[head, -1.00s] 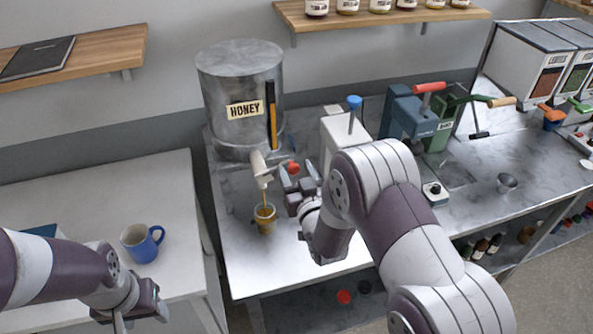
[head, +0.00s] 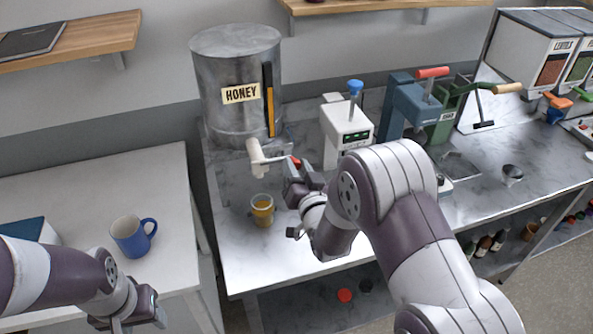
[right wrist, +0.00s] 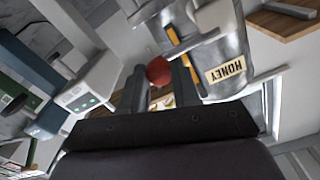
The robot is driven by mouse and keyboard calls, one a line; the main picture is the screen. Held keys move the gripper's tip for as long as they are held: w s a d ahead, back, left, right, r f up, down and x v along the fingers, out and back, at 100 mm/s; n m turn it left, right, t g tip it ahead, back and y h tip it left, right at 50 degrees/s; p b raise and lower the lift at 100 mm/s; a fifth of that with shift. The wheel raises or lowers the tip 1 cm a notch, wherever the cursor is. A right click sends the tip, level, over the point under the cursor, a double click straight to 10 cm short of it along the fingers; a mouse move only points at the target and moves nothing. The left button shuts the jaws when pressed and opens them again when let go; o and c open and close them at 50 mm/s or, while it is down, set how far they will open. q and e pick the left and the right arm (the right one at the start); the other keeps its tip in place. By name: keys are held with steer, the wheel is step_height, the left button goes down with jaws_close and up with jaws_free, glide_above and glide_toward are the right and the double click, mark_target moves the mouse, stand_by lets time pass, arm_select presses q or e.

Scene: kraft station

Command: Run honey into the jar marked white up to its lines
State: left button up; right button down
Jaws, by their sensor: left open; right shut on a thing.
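The grey metal honey tank (head: 215,70) stands at the back of the metal table, with a pale tap (head: 254,152) low on its front. A small jar (head: 262,206) with amber honey in it stands upright on the table below the tap. I see no stream between spout and jar. Its mark and lines are too small to read. My right gripper (head: 295,172) is shut on the red knob (head: 296,161) of the tap lever; the right wrist view also shows this red knob (right wrist: 159,71) between the fingers. My left gripper (head: 140,318) is open and empty at the lower left.
A blue-and-white mug (head: 130,237) stands on the white table at left. A white machine (head: 346,130) and a blue press (head: 412,120) stand right of the tank. A small metal cup (head: 512,174) is further right. The metal table's front is clear around the jar.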

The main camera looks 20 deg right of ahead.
steer(key=shift+f, duration=0.1)
steer(key=c, duration=0.8)
jaws_free()
steer(key=shift+s, duration=0.15)
steer(key=s+b, duration=0.1)
steer(key=s, duration=0.3)
steer(key=s+b, duration=0.1)
steer(key=s, duration=0.3)
steer(key=s+b, duration=0.1)
steer(key=s, duration=0.3)
steer(key=shift+s+d, duration=0.25)
